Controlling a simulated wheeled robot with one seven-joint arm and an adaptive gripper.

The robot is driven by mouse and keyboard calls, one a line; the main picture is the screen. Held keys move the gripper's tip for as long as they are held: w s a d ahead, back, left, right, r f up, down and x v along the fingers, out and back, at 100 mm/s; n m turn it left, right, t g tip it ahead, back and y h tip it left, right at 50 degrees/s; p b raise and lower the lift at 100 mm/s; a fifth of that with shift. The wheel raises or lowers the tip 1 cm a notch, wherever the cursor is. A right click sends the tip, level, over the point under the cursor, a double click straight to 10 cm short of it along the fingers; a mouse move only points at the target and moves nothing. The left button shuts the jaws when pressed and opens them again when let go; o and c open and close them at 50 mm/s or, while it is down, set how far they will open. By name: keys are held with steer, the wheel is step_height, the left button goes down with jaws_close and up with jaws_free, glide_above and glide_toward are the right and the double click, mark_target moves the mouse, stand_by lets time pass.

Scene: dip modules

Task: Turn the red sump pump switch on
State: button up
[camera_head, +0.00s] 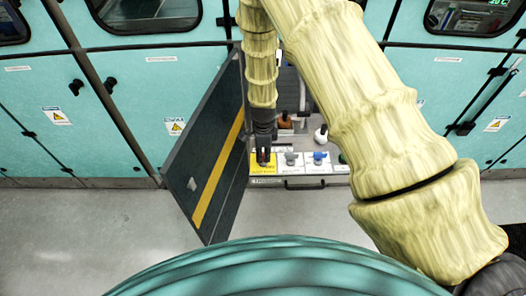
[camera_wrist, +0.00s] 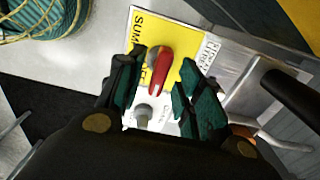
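The red sump pump switch (camera_wrist: 160,73) is a red handle on a yellow plate lettered "SUMP" (camera_wrist: 184,42) in the wrist view. My gripper (camera_wrist: 157,82) is open, with one finger on each side of the red handle and visible gaps between. Whether the fingers reach down level with the handle I cannot tell.
A grey switch (camera_head: 290,158), a blue switch (camera_head: 319,157) and a green one (camera_head: 343,158) stand right of the yellow plate. An open dark door (camera_head: 212,150) with a yellow stripe stands close left of my gripper. Bottles (camera_head: 321,134) stand behind the panel. A black handle (camera_wrist: 289,93) juts out in the wrist view.

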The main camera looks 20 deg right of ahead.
jaws_close()
steer(key=shift+n, duration=0.4)
steer(key=n+b, duration=0.1)
steer(key=n, duration=0.2)
steer(key=shift+f+n+b, duration=0.1)
steer(key=shift+n+b, duration=0.2)
steer(key=shift+n, duration=0.1)
steer(key=n+b, duration=0.1)
steer(key=n, duration=0.3)
steer(key=n+b, duration=0.1)
steer(key=n, duration=0.3)
steer(key=shift+n, duration=0.4)
steer(key=n, duration=0.4)
steer(key=shift+b, duration=0.35)
steer(key=shift+n, duration=0.4)
